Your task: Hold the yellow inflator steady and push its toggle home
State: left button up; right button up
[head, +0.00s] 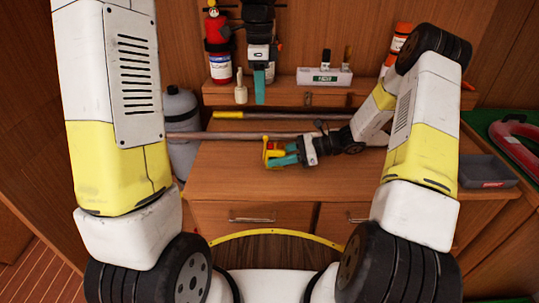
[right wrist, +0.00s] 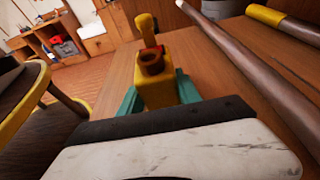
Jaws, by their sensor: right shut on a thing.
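The yellow inflator (head: 269,154) is at the middle of the wooden bench top in the head view. My right gripper (head: 282,157) is shut on it. In the right wrist view the inflator's yellow body (right wrist: 157,94) sits between the two teal fingers. A brown-orange collar with a dark opening (right wrist: 151,61) is on its top. A yellow lever-like piece, apparently the toggle (right wrist: 148,27), stands up beyond the collar. My left gripper (head: 261,84) points down above the bench, in front of the back shelf and apart from the inflator. Its teal fingers overlap in this view, so their gap is hidden.
A red extinguisher (head: 218,45), a small pale bottle (head: 241,88) and a white box (head: 324,76) stand at the back. A grey tray (head: 487,170) is at right. The front bench is clear.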

pick_arm(q)
jog(key=shift+r, duration=0.2)
pick_arm(e)
jog(key=o, duration=1.3)
jog(key=v, duration=1.2)
pick_arm(q)
jog(key=s+a+r+n+t, duration=0.1)
jog(key=s+a+n+t, duration=0.1)
jog(key=s+n, duration=0.3)
jog(key=s+a+r+n+t+h, duration=0.1)
jog(key=s+a+n, duration=0.4)
jog(key=s, duration=0.5)
jog(key=s+a+r+n+t+h, duration=0.1)
jog(key=s+a+r+n+t, duration=0.1)
jog(key=s+n, duration=0.5)
jog(key=shift+s+a+t, duration=0.6)
jog(key=shift+a, duration=0.2)
pick_arm(e)
jog(key=s+r+n+t+h, duration=0.2)
jog(key=s+r+n+h, duration=0.2)
jog(key=s+r+n, duration=0.2)
jog(key=s+d+r+n+t+h, duration=0.1)
jog(key=s+r+n+h, duration=0.3)
jog(key=s+r, duration=0.5)
jog(key=s+r+n+t+h, duration=0.3)
jog(key=s+r+n+h, duration=0.1)
jog(key=s+r+n, duration=0.4)
jog(key=shift+s+d+r+n, duration=0.1)
jog(key=shift+d+r+n, duration=0.25)
jog(key=shift+r, duration=0.3)
